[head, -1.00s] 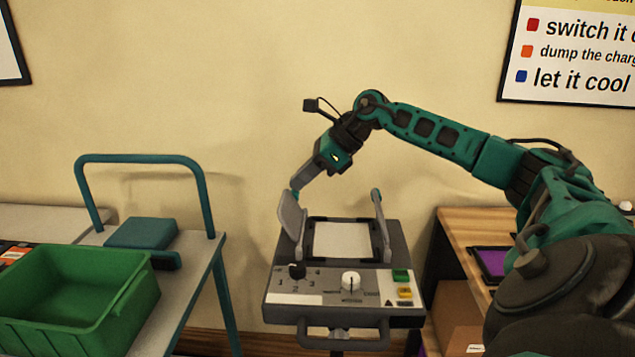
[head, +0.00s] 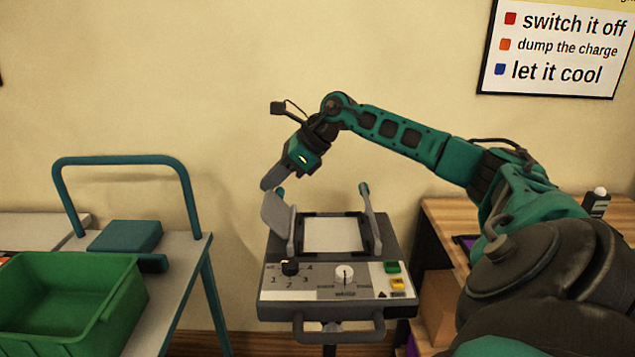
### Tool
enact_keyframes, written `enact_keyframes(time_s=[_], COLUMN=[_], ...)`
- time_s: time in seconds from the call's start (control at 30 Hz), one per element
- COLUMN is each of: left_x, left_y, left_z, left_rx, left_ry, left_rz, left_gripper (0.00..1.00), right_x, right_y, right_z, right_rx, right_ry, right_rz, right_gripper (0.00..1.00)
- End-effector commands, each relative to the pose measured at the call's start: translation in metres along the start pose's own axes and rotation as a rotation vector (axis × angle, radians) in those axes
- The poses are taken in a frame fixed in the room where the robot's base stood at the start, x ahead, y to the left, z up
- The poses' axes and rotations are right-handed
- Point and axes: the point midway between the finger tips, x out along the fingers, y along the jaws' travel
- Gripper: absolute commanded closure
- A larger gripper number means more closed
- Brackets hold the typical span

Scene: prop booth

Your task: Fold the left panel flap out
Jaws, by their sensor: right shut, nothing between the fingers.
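The panel device (head: 335,279) stands in the middle, with a white plate in a dark frame on top and knobs on its sloped front. Its left panel flap (head: 277,221) is grey and leans outward to the left. The right flap (head: 371,221) stands nearly upright. My right gripper (head: 267,186) is shut and empty at the top of the left flap; whether it touches the flap, I cannot tell. A teal tip (head: 280,192) shows beside the fingers. My left gripper is not in view.
A green crate (head: 125,318) and a teal box (head: 125,236) are on a grey cart with a teal handle (head: 125,159) at left. A wooden table (head: 460,215) stands at right behind my arm.

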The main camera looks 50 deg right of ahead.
Motion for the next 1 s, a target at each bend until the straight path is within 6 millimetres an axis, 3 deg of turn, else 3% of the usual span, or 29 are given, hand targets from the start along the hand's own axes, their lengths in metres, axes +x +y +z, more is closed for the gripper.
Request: enact_keyframes(time_s=[1.0], left_x=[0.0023], left_y=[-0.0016], left_z=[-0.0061], left_rx=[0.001], left_ry=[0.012], left_rz=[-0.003], left_gripper=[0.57], right_x=[-0.0008], right_y=[0.0], right_z=[0.0004], right_rx=[0.0], right_ry=[0.0], right_rz=[0.0], right_gripper=[1.0])
